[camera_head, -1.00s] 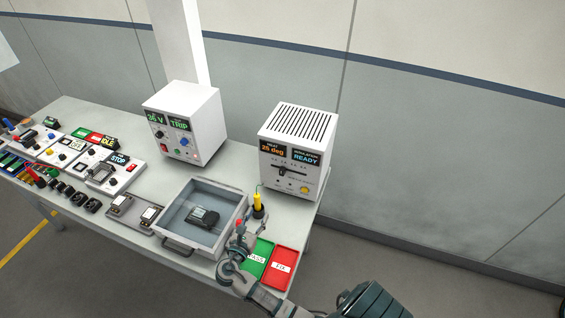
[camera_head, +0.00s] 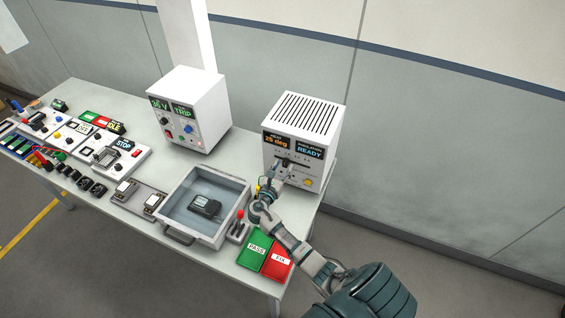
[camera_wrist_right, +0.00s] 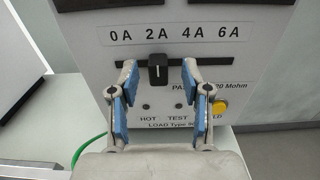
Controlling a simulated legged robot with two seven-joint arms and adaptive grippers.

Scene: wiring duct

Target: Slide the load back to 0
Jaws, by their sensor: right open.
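The load box (camera_head: 325,137) is a white cabinet with top vents at the right end of the bench, its displays reading 25 deg and READY. The right wrist view shows its black slider knob (camera_wrist_right: 158,69) in a horizontal slot, under the 2A mark of a 0A, 2A, 4A, 6A scale (camera_wrist_right: 174,34). My right gripper (camera_wrist_right: 160,72) is open, its blue-padded fingers on either side of the knob with gaps to both. In the head view my right gripper (camera_head: 281,168) is at the box's front and partly hides the slider. My left gripper is not in view.
A grey tray (camera_head: 176,232) holding a dark device stands left of my right arm. Green PASS (camera_head: 254,250) and red FIX (camera_head: 277,262) plates lie at the front edge. A white supply box (camera_head: 203,100) reads TRIP. A green cable (camera_wrist_right: 88,149) runs below the gripper.

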